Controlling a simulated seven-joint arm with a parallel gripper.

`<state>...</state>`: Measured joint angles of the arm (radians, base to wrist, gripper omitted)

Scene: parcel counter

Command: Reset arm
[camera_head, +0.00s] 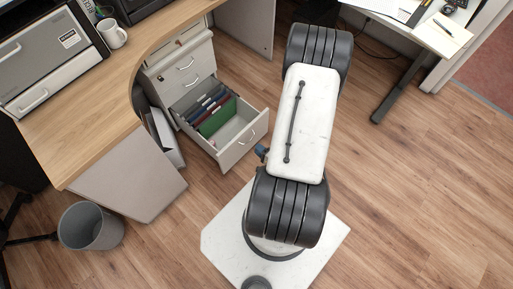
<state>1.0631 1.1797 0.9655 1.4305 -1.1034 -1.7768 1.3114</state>
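My arm (310,125) shows as a white link between two dark ribbed joints, right of the middle of the head camera view. Its lower joint stands over my white base plate. The arm reaches up toward the top of the picture. My gripper does not show in this view, so its state and anything it may hold are hidden.
Left of my arm, a drawer cabinet (180,65) has its bottom drawer (240,138) open, with hanging files inside. A curved wooden desk (85,120) bears a white mug (112,33). A grey bin (91,226) stands lower left. A white table (425,35) is upper right. Floor at right is clear.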

